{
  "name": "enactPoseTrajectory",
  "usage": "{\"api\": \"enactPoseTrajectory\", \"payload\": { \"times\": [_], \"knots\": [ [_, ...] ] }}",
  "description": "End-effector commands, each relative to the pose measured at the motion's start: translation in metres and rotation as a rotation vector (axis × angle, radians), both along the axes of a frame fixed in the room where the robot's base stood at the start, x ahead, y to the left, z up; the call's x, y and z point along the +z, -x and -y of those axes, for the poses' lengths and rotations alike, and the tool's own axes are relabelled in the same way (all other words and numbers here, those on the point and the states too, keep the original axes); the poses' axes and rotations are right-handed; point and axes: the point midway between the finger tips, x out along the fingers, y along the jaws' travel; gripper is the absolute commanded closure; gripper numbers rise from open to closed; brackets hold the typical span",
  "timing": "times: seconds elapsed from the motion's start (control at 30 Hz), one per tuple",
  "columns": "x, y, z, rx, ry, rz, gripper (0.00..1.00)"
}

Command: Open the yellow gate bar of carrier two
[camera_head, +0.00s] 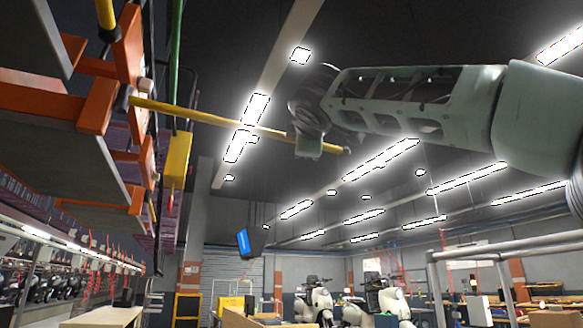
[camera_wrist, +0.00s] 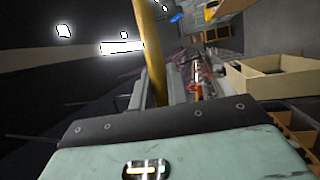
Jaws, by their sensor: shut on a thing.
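A yellow gate bar (camera_head: 195,115) sticks out from the orange bracket (camera_head: 127,60) of a carrier at the left of the head view. It runs to the right, sloping slightly down, clear of the grey slab (camera_head: 55,160). My gripper (camera_head: 308,139) is shut on the bar near its free end, and the dark tip shows just past it. I cannot read which number this carrier has.
Another yellow bar (camera_head: 106,14) stands at the top left by an orange bracket. A yellow box (camera_head: 177,160) hangs near a green pole (camera_head: 175,60) behind the bar. More orange-and-grey carrier parts lie below. The air right of the carriers is open beneath my arm.

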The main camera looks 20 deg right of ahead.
Motion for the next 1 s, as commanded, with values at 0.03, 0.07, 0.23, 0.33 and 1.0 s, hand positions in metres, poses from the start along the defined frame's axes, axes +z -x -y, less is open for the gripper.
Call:
{"api": "enactPoseTrajectory", "payload": {
  "times": [0.03,0.07,0.23,0.33,1.0],
  "knots": [
    [-0.005,0.007,-0.001,-0.016,0.000,-0.001,1.00],
    [-0.004,0.011,0.000,-0.028,-0.001,-0.002,1.00],
    [-0.003,0.027,0.001,-0.074,0.000,-0.003,1.00],
    [-0.002,0.031,0.002,-0.089,0.000,-0.003,1.00],
    [0.000,0.033,0.002,-0.096,0.001,-0.003,0.63]
  ]
}}
